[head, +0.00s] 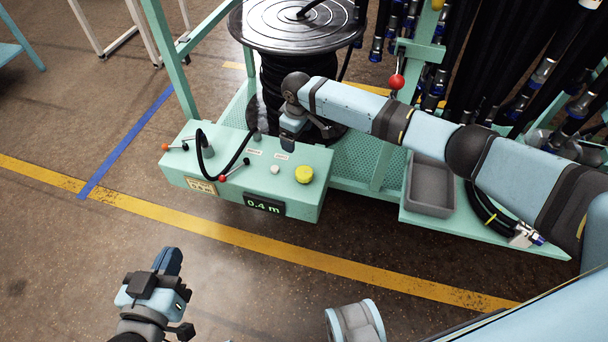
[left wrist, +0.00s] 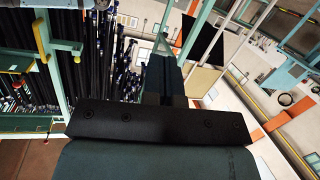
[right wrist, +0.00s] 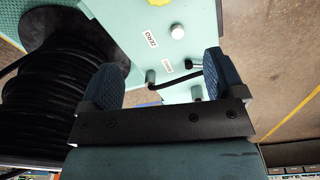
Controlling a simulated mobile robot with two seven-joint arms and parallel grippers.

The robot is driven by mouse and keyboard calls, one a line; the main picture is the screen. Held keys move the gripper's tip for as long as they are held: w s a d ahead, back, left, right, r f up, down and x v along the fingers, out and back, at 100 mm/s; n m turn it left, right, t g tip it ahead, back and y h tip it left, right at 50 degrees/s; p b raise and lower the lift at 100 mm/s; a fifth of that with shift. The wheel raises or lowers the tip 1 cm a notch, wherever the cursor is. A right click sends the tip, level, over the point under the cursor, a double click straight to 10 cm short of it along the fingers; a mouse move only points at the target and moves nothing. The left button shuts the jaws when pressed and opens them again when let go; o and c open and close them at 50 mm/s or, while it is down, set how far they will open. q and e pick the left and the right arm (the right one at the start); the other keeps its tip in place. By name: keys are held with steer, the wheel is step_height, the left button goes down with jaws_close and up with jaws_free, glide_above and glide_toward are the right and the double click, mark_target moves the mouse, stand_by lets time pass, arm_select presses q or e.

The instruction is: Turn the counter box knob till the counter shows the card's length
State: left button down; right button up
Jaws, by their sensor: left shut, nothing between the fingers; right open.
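My right gripper (head: 290,140) is open above the back of the box. In the right wrist view a small grey post (right wrist: 151,76) shows between its fingers; contact cannot be told. My left gripper (head: 170,262) is shut and empty, away from the box.
The black hose reel (head: 298,28) stands behind the box. Levers with a red ball (head: 222,179) and an orange end, and a black looped cable (head: 202,150), are on the box's left. A grey tray (head: 430,185) lies right. The floor in front is clear.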

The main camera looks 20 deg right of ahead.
mark_target(304, 172)
arm_select(q)
step_height(304, 172, up, 5)
steer(key=d+t+h+b, duration=0.3)
steer(key=b, duration=0.2)
arm_select(e)
steer(key=f+m+b, duration=0.1)
steer(key=f+m, duration=0.4)
steer(key=s+d+f+m+b, duration=0.1)
steer(key=f+m+b, duration=0.1)
steer(key=f+m, duration=0.3)
steer(key=f+m+b, duration=0.2)
steer(key=f+m, duration=0.3)
steer(key=shift+s+d+m+g, duration=0.3)
steer(key=shift+s, duration=0.1)
steer(key=shift+f+b, duration=0.25)
steer(key=shift+b, duration=0.05)
arm_select(q)
step_height(304, 172, down, 8)
steer(key=m+g, duration=0.1)
steer(key=g, duration=0.2)
steer(key=shift+w+r+g, duration=0.15)
steer(key=shift+w+g, duration=0.05)
steer(key=shift+g, duration=0.1)
